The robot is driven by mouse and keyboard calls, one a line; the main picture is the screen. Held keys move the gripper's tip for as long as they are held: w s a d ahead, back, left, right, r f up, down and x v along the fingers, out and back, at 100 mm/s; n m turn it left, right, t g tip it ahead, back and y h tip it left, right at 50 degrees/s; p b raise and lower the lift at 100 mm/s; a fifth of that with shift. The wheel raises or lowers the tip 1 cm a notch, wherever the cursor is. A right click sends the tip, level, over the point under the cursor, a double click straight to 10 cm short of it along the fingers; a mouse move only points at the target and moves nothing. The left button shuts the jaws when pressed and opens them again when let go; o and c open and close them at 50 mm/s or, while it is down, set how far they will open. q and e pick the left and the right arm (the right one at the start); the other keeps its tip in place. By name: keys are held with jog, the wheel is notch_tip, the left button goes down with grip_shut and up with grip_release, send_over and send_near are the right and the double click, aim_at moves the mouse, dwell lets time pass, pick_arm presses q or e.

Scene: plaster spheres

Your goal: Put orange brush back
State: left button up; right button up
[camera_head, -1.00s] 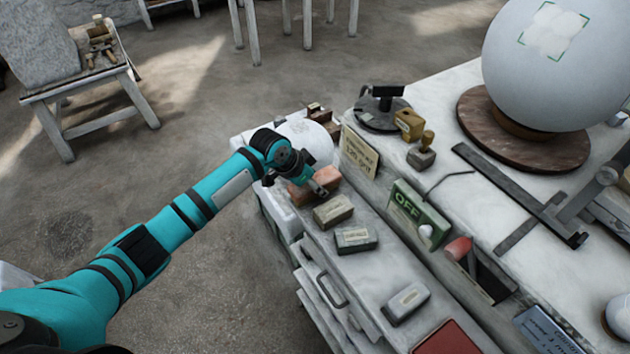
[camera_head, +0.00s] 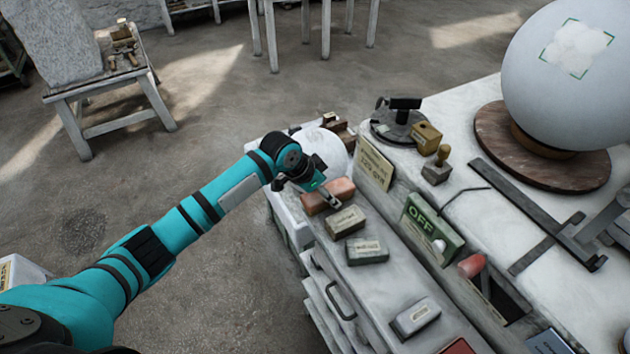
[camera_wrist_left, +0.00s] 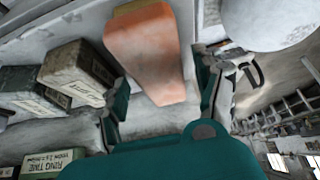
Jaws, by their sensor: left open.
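The orange brush (camera_head: 341,187) lies on the light-coloured cabinet top, near its far left end. It is a salmon-orange block, and a tan layer shows at its far end in the left wrist view (camera_wrist_left: 150,45). My left gripper (camera_head: 327,199) is at the brush and hides part of it. In the left wrist view my left gripper (camera_wrist_left: 165,88) is open, with one finger on each side of the brush. I cannot tell whether the fingers touch it. My right gripper is not in view.
Several grey-green blocks (camera_head: 367,251) lie beside the brush. A white sphere (camera_head: 330,150) is close behind the gripper. A tan label card (camera_head: 374,163) and a green OFF sign (camera_head: 432,226) stand to the right. A red-ended object (camera_head: 472,265) sits at a dark slot.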

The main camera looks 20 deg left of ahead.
pick_arm(q)
jog(key=b+v, duration=0.1)
jog(key=v, duration=0.9)
